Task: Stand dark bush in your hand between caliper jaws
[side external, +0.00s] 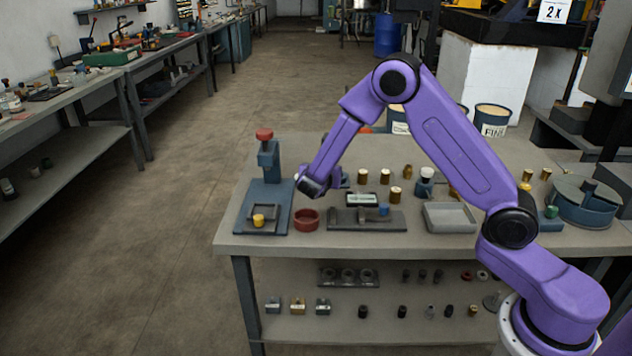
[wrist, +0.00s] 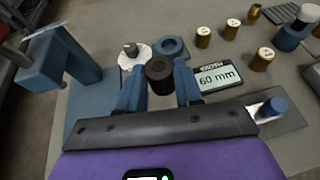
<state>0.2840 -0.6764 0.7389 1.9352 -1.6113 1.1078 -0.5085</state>
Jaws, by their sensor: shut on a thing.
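My gripper (wrist: 159,80) is shut on a dark bush (wrist: 160,68), held between its two blue fingers with its round end and centre hole facing the camera. In the side external view my gripper (side external: 316,186) is above the bench, left of the caliper, and hides the bush. The caliper has a grey base (side external: 350,222), a display (side external: 361,199) and a blue block (side external: 384,209). In the wrist view its display (wrist: 218,77) reads 60 mm, right of the bush, and its blue block (wrist: 271,107) is at lower right. I cannot clearly make out the jaw gap.
A blue press (side external: 268,165) with a yellow piece (side external: 258,220) stands left. A red bowl (side external: 306,219) sits between press and caliper. Several brass bushes (side external: 395,194) stand behind, and a grey tray (side external: 450,217) is right. A white disc (wrist: 133,55) and blue ring (wrist: 171,47) lie beyond my fingers.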

